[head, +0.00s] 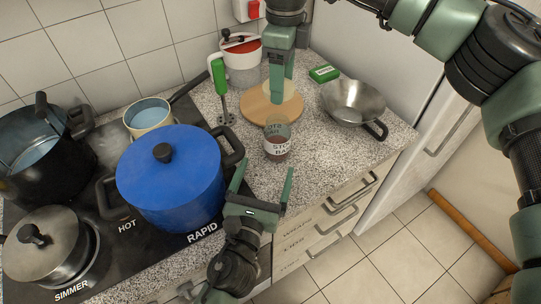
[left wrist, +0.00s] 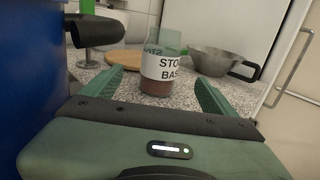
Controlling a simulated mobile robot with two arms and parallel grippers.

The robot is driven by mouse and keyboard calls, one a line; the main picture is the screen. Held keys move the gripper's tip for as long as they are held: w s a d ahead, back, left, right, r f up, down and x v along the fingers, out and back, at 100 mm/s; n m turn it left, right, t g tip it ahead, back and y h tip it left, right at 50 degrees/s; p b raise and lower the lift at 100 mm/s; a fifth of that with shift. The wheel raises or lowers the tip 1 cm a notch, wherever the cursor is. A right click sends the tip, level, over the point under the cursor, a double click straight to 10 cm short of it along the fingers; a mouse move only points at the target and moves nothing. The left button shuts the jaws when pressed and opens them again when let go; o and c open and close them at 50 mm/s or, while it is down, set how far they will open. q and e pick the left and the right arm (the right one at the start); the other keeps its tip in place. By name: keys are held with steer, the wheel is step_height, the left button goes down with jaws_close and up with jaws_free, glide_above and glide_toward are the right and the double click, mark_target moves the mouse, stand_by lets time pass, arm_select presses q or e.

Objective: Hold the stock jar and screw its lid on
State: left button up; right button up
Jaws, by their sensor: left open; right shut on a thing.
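The stock jar (head: 277,147) is clear glass with a white label and brown contents low inside. It stands upright on the speckled counter with its top open. My left gripper (head: 266,180) is open on the near side of the jar. In the left wrist view the jar (left wrist: 158,68) shows beyond and between the spread fingers (left wrist: 165,88), not gripped. My right gripper (head: 278,95) comes down from the top over the round wooden board. It is shut on a pale round lid (head: 290,89), partly hidden by the fingers. The lid is apart from the jar.
The wooden board (head: 257,112) lies behind the jar. A steel pan (head: 350,100) stands to the right, near a green box (head: 324,73). A large blue pot (head: 170,185) stands on the hob to the left, close to my left gripper. A green-handled blender (head: 219,77) stands behind.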

arm_select(q)
steer(key=x, duration=1.1)
steer(key=shift+w, duration=0.15)
arm_select(e)
steer(key=shift+w, duration=0.1)
arm_select(q)
jaws_close()
arm_select(e)
glide_above(281, 115)
steer(key=s, duration=0.3)
step_height(281, 115, down, 7)
steer(key=shift+w+n, duration=0.2)
steer(key=shift+n, duration=0.1)
arm_select(q)
steer(key=shift+f, duration=0.1)
arm_select(e)
steer(key=shift+f, duration=1.4)
stand_by(0.6)
steer(key=o, duration=1.4)
steer(key=shift+a, duration=0.35)
